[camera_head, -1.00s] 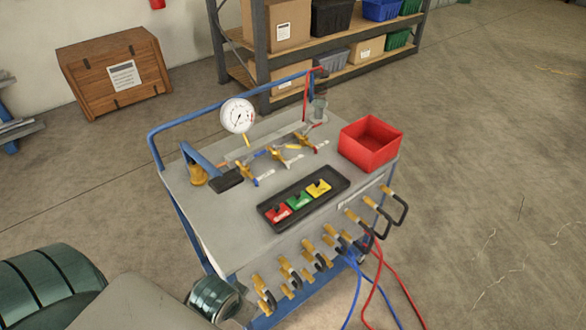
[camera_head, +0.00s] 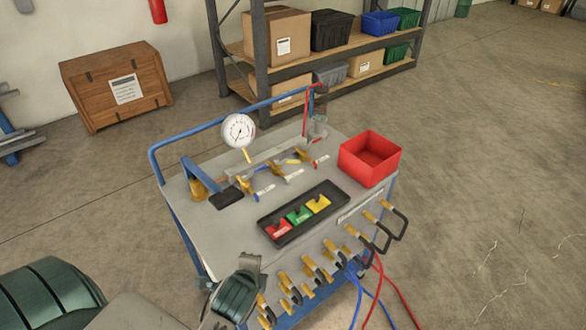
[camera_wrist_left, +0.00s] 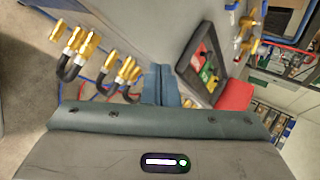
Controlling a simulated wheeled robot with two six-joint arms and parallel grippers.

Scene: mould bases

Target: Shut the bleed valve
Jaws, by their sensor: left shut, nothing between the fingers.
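My left gripper (camera_head: 250,262) is at the cart's front left edge, apart from the valves. Its fingers (camera_wrist_left: 163,84) are shut and empty in the left wrist view. My right gripper is not in view.
A black tray (camera_head: 333,207) with red, green and yellow tags lies in front of the valves. A red bin (camera_head: 356,170) stands at the right. A hand pump (camera_head: 198,190) is at the left. Brass fittings with black hose loops (camera_head: 399,224) stick out from the front.

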